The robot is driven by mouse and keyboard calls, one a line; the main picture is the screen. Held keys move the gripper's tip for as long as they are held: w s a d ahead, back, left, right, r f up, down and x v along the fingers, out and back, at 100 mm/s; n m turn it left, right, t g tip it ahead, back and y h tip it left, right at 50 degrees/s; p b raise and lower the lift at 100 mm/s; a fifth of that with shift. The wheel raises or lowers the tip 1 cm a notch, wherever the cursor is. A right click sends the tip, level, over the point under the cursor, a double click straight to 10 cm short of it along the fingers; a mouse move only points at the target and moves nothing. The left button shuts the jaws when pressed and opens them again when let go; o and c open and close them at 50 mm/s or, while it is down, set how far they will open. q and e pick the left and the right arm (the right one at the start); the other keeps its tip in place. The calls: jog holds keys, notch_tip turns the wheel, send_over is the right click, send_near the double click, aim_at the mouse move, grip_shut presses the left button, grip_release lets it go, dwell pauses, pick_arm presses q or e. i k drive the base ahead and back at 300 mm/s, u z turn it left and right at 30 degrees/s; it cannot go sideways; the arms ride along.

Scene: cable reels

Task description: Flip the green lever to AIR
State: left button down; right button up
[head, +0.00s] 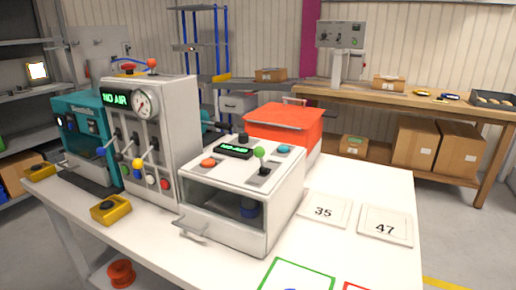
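The green-knobbed lever (260,154) stands on the sloped top of a low white machine (242,177) in the middle of the table. Its short stem rises from a dark slot, and I cannot read any label beside it. A small display (233,150) on the same top shows green text, which looks like NO AIR. A taller grey-white unit to the left has a display (115,98) reading NO AIR and a round gauge (145,103). Neither of my grippers is in view.
The white table (340,171) holds cards marked 35 (324,211) and 47 (385,224) right of the machine. A red-orange box (284,122) stands behind it. Yellow blocks (110,209) and a teal machine (82,130) are at left. The right tabletop is mostly clear.

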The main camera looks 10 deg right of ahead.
aim_at(259, 152)
jog(key=u, duration=1.35)
jog(key=k, duration=1.05)
jog(key=z, duration=1.05)
